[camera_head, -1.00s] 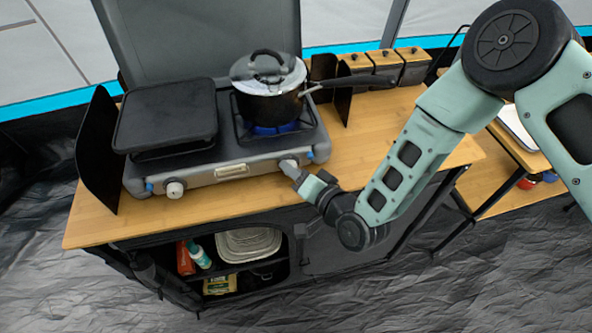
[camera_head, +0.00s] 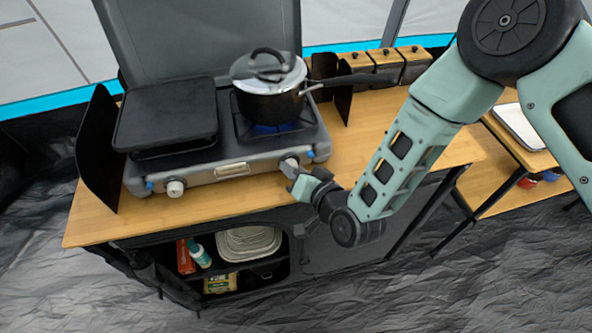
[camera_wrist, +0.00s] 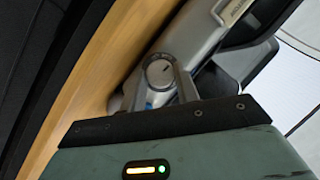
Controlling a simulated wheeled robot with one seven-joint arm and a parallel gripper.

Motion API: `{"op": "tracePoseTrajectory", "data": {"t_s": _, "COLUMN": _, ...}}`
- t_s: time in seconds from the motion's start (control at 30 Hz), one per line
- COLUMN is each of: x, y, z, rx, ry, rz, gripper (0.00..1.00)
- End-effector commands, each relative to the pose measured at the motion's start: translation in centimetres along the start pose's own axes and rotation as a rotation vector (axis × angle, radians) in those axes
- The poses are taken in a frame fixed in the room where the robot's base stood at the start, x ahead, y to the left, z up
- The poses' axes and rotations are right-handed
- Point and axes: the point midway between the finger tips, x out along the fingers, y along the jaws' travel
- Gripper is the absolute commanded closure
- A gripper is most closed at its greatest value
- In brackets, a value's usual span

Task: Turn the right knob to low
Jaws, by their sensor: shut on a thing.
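The grey camping stove (camera_head: 205,178) stands on the wooden counter. Its right knob shows in the wrist view (camera_wrist: 160,72) as a white round dial with a dark mark, between my gripper's fingers. My gripper (camera_head: 289,166) is at the stove's front right and is shut on this knob; it also shows in the wrist view (camera_wrist: 158,85). The left knob (camera_head: 175,188) is white and free. A lidded pot (camera_head: 270,100) stands on the right burner, with a faint blue glow under it.
A black griddle (camera_head: 165,115) covers the left burner. The pot's handle (camera_head: 340,80) sticks out to the right over the dark wind guard. Wooden-lidded canisters (camera_head: 385,65) stand at the back right. The counter (camera_head: 375,130) right of the stove is clear.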

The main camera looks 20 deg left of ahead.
Motion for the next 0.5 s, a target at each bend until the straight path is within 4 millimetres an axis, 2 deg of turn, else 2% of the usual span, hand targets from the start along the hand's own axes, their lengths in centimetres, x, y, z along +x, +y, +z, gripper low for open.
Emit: {"op": "tracePoseTrajectory", "data": {"t_s": 0.5, "x": 0.03, "y": -0.65, "z": 0.21, "rx": -0.443, "ry": -0.027, "rz": 0.215, "gripper": 0.92}}
